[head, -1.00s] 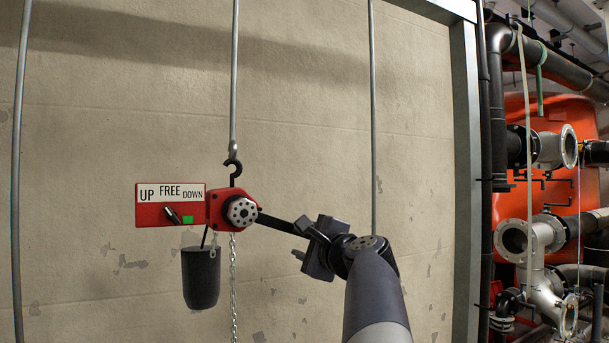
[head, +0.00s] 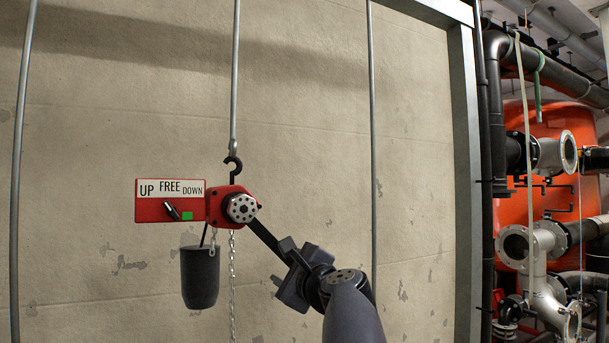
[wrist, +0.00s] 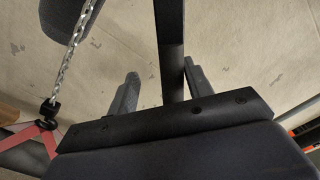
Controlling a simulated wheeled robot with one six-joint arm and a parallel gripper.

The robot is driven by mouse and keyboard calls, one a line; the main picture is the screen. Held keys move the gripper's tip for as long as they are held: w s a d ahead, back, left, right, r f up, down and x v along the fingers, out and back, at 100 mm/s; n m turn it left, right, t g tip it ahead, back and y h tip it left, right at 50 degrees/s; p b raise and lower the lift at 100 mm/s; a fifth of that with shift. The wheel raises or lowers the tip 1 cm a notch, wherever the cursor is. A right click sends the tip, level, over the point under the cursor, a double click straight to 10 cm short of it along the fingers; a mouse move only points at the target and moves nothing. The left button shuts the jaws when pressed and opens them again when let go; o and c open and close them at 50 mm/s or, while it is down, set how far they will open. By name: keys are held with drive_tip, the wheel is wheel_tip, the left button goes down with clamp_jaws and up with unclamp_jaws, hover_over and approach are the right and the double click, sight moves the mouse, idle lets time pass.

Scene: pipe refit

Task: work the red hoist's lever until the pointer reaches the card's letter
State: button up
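The red hoist (head: 222,205) hangs from a black hook, with a round grey hub (head: 241,208). Its black lever (head: 263,236) slopes down to the right from the hub. My gripper (head: 288,262) is at the lever's outer end. In the wrist view the lever (wrist: 170,50) passes between my two spread fingers (wrist: 160,88), close to the right one and with a gap to the left one. A red plate left of the hoist reads UP, FREE, DOWN; its small black knob (head: 172,211) tilts toward UP. No lettered card or separate pointer can be made out.
A black weight (head: 200,277) hangs below the plate and a chain (head: 232,280) beside it. Vertical rods (head: 371,120) run in front of the concrete wall. Pipes and flanges (head: 535,245) stand at the right. The wall between hoist and post is otherwise clear.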

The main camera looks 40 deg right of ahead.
drive_tip(key=shift+w+a+f, duration=0.1)
drive_tip(key=shift+a+f, duration=0.25)
drive_tip(key=shift+a, duration=0.1)
drive_tip(key=shift+r, duration=0.1)
drive_tip(key=shift+n, duration=0.6)
drive_tip(key=shift+s+d+r+p, duration=0.15)
drive_tip(key=shift+d+r+p, duration=0.1)
drive_tip(key=shift+d+r, duration=0.5)
drive_tip(key=shift+s+d+r+p, duration=0.15)
drive_tip(key=shift+d+r+p, duration=0.1)
drive_tip(key=shift+d+r, duration=0.4)
drive_tip(key=shift+n, duration=0.8)
drive_tip(key=shift+s+d+r+p, duration=0.15)
drive_tip(key=shift+d+r+p, duration=0.35)
drive_tip(key=shift+r, duration=0.35)
drive_tip(key=shift+s+d+r+p, duration=0.1)
drive_tip(key=shift+d+r+p, duration=0.4)
drive_tip(key=shift+r, duration=0.35)
